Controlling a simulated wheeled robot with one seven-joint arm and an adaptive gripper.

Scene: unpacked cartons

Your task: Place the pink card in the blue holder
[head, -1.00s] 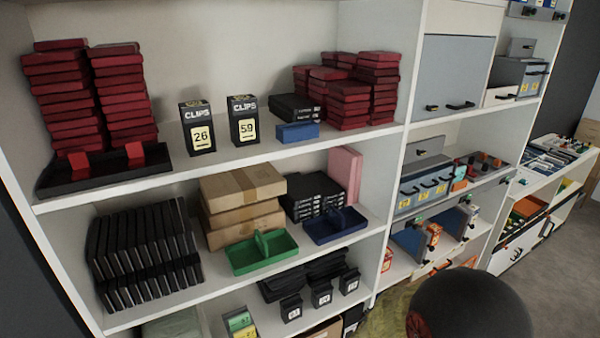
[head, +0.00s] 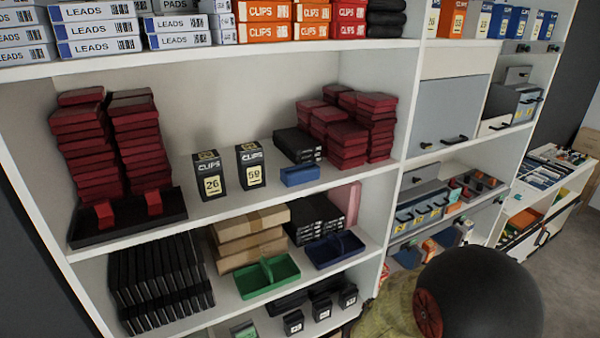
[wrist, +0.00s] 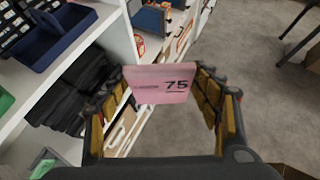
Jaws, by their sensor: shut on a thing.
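The pink card (wrist: 160,84), printed with "75", is held across the fingers of my gripper (wrist: 164,78) in the wrist view, with grey floor and the shelf edge beyond it. The gripper is shut on the card. A small blue open-looking block (head: 300,175) stands at the front of the upper middle shelf in the head view, beside black boxes. A dark blue handled tray (head: 334,250) is on the shelf below and also shows in the wrist view (wrist: 48,42). I cannot tell which blue thing is the holder. The head view does not show my gripper or the card.
Red boxes (head: 130,140) and black clips boxes (head: 210,175) share the small blue block's shelf. A green tray (head: 268,278) stands left of the dark blue tray. A pink box (head: 344,202) stands behind it. Open floor (head: 565,265) lies at the right.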

